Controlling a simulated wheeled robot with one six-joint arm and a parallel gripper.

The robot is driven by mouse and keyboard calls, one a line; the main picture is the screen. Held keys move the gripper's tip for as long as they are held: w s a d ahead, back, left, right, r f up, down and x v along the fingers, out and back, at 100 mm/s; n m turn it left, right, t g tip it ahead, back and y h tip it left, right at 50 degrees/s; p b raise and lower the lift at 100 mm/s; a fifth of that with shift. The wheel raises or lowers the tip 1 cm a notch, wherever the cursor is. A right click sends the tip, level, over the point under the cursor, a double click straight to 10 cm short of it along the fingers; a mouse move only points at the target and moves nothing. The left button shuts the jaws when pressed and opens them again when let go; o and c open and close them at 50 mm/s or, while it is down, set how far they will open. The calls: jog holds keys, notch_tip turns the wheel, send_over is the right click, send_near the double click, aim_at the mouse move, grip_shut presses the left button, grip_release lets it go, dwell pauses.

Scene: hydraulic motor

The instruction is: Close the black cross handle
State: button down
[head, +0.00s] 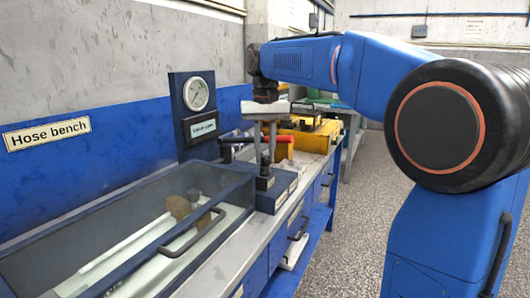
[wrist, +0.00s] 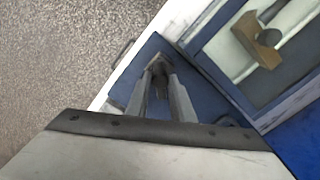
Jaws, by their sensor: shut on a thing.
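My gripper (head: 265,163) points straight down over a blue block (head: 283,192) on the bench. Its two grey fingers are close together and their tips are shut on a small dark part, which I take to be the black cross handle (head: 265,173). In the wrist view the fingertips of my gripper (wrist: 160,66) meet around this dark part above the blue surface. The fingers hide most of the handle, so I cannot tell its arms or its turn angle.
A long clear-lidded case (head: 225,187) with a dark handle stands in front. A pressure gauge (head: 196,93) on a dark panel stands behind left. A yellow box (head: 318,138) and a red cylinder (head: 284,150) lie beyond my gripper. The speckled floor (head: 350,230) at right is open.

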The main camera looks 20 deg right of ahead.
aim_at(265, 156)
jog(key=m, duration=0.9)
jog(key=shift+m, duration=0.3)
dwell(0.5)
jog(key=c, duration=1.5)
grip_release()
jog(key=shift+c, duration=0.2)
jog(key=shift+r, duration=0.1)
notch_tip(265, 156, up, 17)
jog(key=shift+r, duration=0.15)
